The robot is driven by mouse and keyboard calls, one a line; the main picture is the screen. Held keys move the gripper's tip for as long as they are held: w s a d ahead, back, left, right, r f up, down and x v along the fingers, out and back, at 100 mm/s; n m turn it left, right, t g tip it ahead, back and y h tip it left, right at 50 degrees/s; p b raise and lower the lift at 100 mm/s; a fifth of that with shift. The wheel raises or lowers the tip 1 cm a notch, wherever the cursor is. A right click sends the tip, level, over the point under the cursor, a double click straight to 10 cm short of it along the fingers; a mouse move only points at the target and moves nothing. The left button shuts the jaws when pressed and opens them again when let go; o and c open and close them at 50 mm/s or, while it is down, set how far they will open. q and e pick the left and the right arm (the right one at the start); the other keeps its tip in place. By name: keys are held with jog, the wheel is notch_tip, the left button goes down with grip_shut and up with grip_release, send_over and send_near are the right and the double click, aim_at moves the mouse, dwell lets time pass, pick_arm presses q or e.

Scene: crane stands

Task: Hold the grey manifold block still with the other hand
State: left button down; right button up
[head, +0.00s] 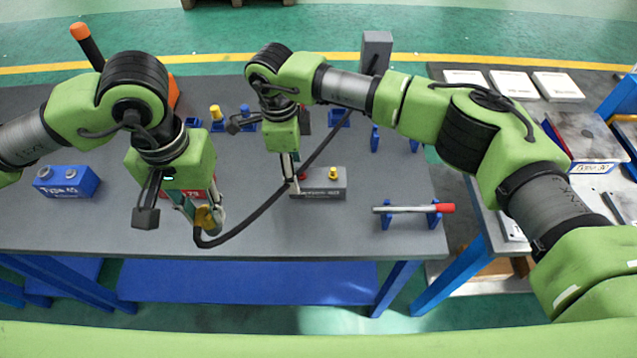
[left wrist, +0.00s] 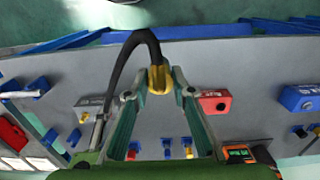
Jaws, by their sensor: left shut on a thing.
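The grey manifold block (head: 322,190) lies on the grey table in the head view, with a yellow fitting (head: 333,173) on its top. It also shows at the left in the left wrist view (left wrist: 88,101). My right gripper (head: 292,188) points down at the block's left end, its fingertips at or against it. I cannot tell whether its fingers are closed on the block. My left gripper (head: 208,220) is shut on the brass end (left wrist: 158,78) of a black hose (head: 262,208), above the table's front. The hose arcs away from the jaws and up to the right.
A blue block (head: 66,182) stands at the left, and a red block (left wrist: 214,102) sits near my left gripper. A red-tipped bar (head: 410,209) rests on blue stands at the right. Blue holders (head: 341,118) line the back. Open table lies between block and bar.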

pick_arm(q)
notch_tip(320, 180, down, 3)
jog(key=shift+s+r+b, duration=0.1)
jog(key=shift+b, duration=1.15)
pick_arm(e)
notch_tip(320, 180, down, 3)
jog(key=shift+s+d, duration=0.1)
pick_arm(q)
jog(key=shift+f+b, duration=0.35)
jog(key=shift+f, duration=0.05)
pick_arm(e)
jog(key=shift+f, duration=0.4)
jog(key=shift+r, duration=0.1)
jog(key=c, duration=1.2)
